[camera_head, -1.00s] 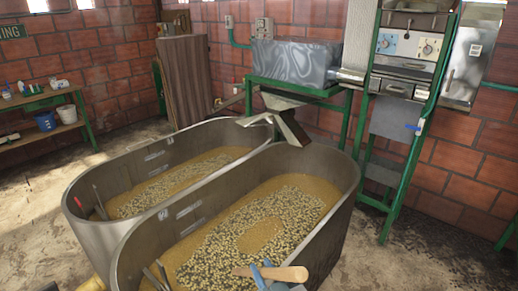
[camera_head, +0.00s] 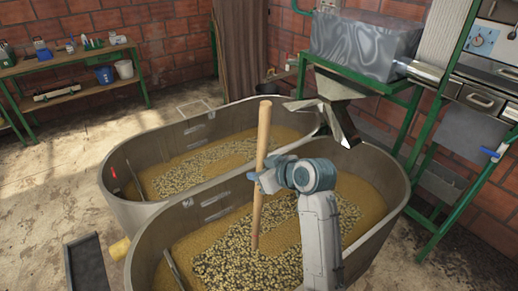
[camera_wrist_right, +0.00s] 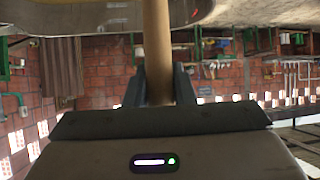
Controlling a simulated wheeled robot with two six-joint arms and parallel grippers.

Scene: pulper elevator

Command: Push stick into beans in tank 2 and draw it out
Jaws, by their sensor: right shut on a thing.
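My right gripper (camera_head: 262,181) is shut on a long pale wooden stick (camera_head: 263,145), gripping it around mid-length. The stick stands nearly upright over the nearer tank (camera_head: 385,245). Its lower end meets the beans (camera_head: 235,262) in that tank in the picture; I cannot tell how deep it goes, if at all. The wrist view, upside down, shows the stick (camera_wrist_right: 157,50) between the two fingers (camera_wrist_right: 160,85). The farther tank (camera_head: 150,135) also holds beans in brownish liquid. I cannot read the tank labels. My left gripper is out of view.
A metal chute (camera_head: 332,108) hangs over the tanks' far end, below a grey hopper (camera_head: 365,50) on a green frame. A dark panel (camera_head: 86,265) and a yellow pipe end (camera_head: 120,248) are at the left. A shelf (camera_head: 70,62) stands at the back left.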

